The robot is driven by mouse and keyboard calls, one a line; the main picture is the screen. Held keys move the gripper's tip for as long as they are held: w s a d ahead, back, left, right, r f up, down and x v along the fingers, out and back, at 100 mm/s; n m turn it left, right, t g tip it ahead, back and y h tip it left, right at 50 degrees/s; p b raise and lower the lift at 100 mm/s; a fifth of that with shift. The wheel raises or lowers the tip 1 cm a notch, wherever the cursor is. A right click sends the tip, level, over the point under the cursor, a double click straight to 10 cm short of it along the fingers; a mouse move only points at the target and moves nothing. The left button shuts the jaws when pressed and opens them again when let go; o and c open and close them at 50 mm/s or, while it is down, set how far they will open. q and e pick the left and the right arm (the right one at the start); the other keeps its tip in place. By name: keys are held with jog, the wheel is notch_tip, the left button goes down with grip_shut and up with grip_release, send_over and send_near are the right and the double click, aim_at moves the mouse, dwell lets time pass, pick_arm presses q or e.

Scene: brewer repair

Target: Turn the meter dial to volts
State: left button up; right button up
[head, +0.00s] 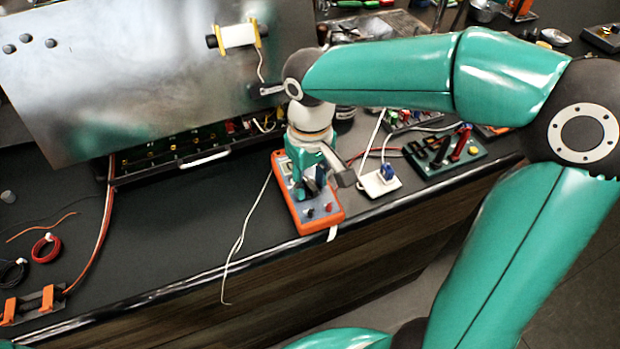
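The orange meter (331,218) lies on the dark bench near its front edge, with a pale face and red and dark sockets at its near end. My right gripper (318,185) reaches down over the middle of the meter, its fingers at or just above the face. The gripper covers the dial, so I cannot see the dial's pointer or its marks. I cannot tell whether the fingers are closed on the dial or only around it. My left gripper is not in view.
A large metal panel (120,70) stands open at the left over an exposed terminal row. A white block with a blue plug (388,171) and a green board with clips (460,155) sit right of the meter. Wire coils (45,248) lie at the left.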

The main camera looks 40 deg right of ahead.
aim_at(310, 185)
jog(key=shift+r, duration=0.1)
notch_tip(310, 185, up, 12)
dwell(0.5)
dwell(0.4)
